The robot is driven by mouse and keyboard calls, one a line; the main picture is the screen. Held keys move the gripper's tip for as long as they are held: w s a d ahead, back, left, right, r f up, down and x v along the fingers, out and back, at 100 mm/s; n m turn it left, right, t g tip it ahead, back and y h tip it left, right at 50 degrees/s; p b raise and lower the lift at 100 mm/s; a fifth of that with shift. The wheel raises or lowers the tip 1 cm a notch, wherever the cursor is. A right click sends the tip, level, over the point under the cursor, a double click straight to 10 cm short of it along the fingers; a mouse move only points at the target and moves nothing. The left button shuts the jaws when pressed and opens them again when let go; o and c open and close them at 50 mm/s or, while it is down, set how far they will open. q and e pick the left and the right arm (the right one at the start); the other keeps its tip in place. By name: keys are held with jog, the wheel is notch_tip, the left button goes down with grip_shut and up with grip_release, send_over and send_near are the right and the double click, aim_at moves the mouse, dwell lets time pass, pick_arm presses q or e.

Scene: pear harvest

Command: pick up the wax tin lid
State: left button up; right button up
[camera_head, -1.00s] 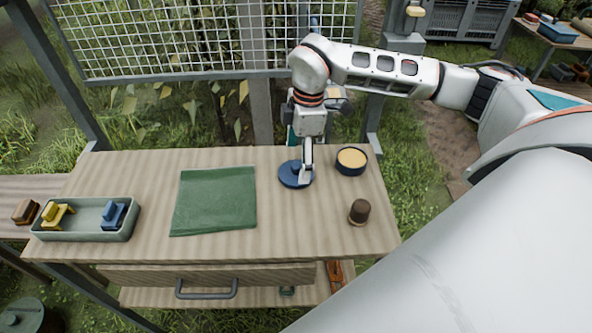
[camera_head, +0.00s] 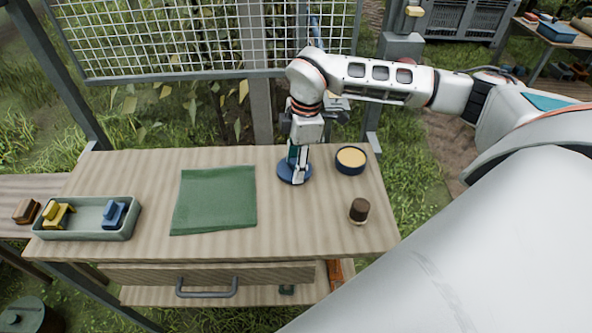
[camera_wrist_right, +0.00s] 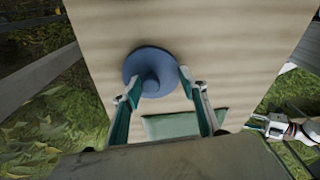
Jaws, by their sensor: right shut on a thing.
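The wax tin lid is a dark blue disc with a raised knob (camera_head: 284,172). It lies at or just above the bench top, and I cannot tell if it touches. The right wrist view shows the lid (camera_wrist_right: 147,62) from above. My right gripper (camera_head: 297,178) points down over it and is shut on the lid, with a finger on each side of the knob (camera_wrist_right: 152,86). The open wax tin (camera_head: 351,161), blue with pale yellow wax, stands to its right. My left gripper shows only small at the right edge of the right wrist view (camera_wrist_right: 258,123).
A green cloth (camera_head: 214,200) lies left of the lid. A grey-green tray (camera_head: 85,236) with a yellow and a blue item is at the bench's left end. A small dark brown-capped jar (camera_head: 359,210) stands front right. A wire mesh panel (camera_head: 200,40) rises behind the bench.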

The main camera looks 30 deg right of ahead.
jog(key=shift+d+f, duration=0.1)
jog(key=shift+f, duration=0.15)
jog(key=shift+c, duration=0.3)
